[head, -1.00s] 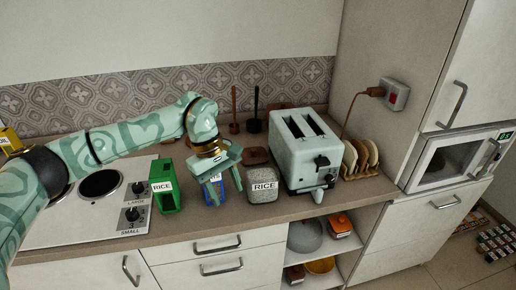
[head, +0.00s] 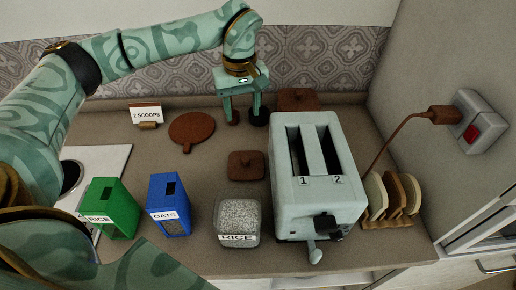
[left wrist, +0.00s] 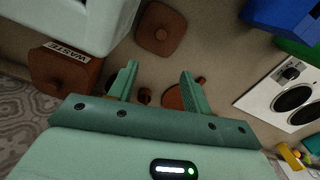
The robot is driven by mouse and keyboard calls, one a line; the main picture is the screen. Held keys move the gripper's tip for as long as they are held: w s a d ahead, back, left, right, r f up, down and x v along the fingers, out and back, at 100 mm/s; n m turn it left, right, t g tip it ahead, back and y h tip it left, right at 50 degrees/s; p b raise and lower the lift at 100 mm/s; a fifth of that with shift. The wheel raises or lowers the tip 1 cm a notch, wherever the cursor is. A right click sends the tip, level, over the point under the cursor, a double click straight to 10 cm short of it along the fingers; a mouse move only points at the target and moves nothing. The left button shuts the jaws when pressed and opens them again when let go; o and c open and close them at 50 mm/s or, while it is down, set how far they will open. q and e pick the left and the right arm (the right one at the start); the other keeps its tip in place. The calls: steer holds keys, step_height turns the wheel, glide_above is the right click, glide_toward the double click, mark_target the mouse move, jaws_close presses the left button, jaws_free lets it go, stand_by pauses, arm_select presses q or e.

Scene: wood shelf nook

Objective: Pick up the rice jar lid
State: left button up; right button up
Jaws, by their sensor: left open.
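The rice jar lid looks to be the brown squarish lid with a small knob (head: 246,165), lying flat on the counter behind the glass jar labelled RICE (head: 238,220). The lid also shows at the top of the left wrist view (left wrist: 160,28). My left gripper (head: 245,117) is open and empty, beyond the lid towards the back wall. In the left wrist view, its two fingers (left wrist: 158,78) point towards the counter, apart from the lid. Dark scoops stand close by the fingers and are partly hidden. My right gripper is out of view.
A toaster (head: 317,185) stands right of the lid, with a brown WASTE box (left wrist: 65,75) behind it. A round brown piece (head: 192,129) lies to the left. Blue OATS (head: 170,215) and green RICE (head: 110,215) boxes stand at front left. Counter around the lid is clear.

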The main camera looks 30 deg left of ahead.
arm_select(q)
steer(key=b, duration=0.1)
glide_toward(245, 157)
steer(key=f, duration=0.1)
steer(key=f+b, duration=0.1)
steer(key=shift+w+f, duration=0.2)
steer(key=shift+f, duration=0.1)
steer(key=shift+s+f, duration=0.1)
steer(key=shift+f, duration=0.45)
step_height(245, 157, down, 5)
steer(key=shift+s+r+b, duration=0.1)
steer(key=shift+b, duration=0.45)
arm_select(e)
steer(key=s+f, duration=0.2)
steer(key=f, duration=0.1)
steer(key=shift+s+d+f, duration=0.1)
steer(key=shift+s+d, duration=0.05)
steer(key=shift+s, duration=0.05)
arm_select(q)
steer(key=shift+d, duration=0.1)
steer(key=c, duration=1.1)
steer(key=shift+o, duration=0.2)
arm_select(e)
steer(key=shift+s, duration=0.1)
